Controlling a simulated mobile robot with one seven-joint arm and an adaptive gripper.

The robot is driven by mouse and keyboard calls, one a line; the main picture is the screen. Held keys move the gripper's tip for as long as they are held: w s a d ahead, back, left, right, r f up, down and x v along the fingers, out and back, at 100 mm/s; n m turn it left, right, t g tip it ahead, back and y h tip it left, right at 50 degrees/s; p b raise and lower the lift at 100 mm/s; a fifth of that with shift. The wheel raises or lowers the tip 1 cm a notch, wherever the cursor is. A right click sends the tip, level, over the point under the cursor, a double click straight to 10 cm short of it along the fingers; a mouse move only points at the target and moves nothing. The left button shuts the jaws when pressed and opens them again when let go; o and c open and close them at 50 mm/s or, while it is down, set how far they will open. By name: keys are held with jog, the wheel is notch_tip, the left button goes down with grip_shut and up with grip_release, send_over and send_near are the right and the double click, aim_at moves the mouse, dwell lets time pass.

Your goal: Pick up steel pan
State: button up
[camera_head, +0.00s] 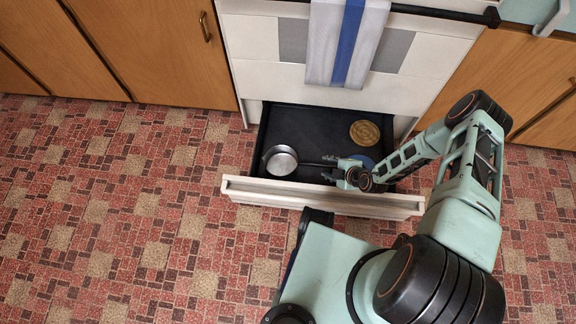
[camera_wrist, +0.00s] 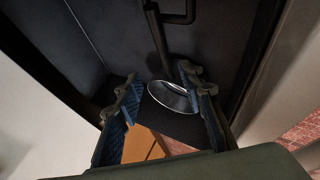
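The steel pan (camera_head: 281,160) is a small round silver pan in the left part of an open drawer. Its thin dark handle (camera_head: 313,164) points right, toward my gripper (camera_head: 331,170). My gripper is over the drawer's right half, with its fingers pointing left along the handle. In the wrist view my gripper (camera_wrist: 163,92) is open, with its blue-padded fingers apart. The pan's shiny bowl (camera_wrist: 172,97) shows between them, partly hidden by the right finger. A dark bar, seemingly the handle, runs up from the bowl; I cannot tell whether it touches a finger.
The drawer's pale front panel (camera_head: 300,192) stands between my base and the pan. A round wooden trivet (camera_head: 365,133) and a partly hidden blue disc (camera_head: 364,160) lie in the drawer's right part. A striped towel (camera_head: 346,43) hangs above it. The tiled floor at left is clear.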

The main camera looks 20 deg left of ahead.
aim_at(317, 166)
jog(key=b+x, duration=0.2)
jog(key=x, duration=0.3)
jog(key=shift+s+a+f, duration=0.1)
jog(key=shift+f, duration=0.25)
jog(key=b+x, duration=0.2)
jog(key=x, duration=0.2)
jog(key=shift+s+f, duration=0.1)
jog(key=shift+f, duration=0.15)
jog(key=shift+w+a+f+b, duration=0.15)
jog(key=shift+w+f+b, duration=0.05)
jog(key=shift+f+b, duration=0.2)
jog(key=shift+r, duration=0.1)
jog(key=shift+c, duration=0.6)
grip_shut()
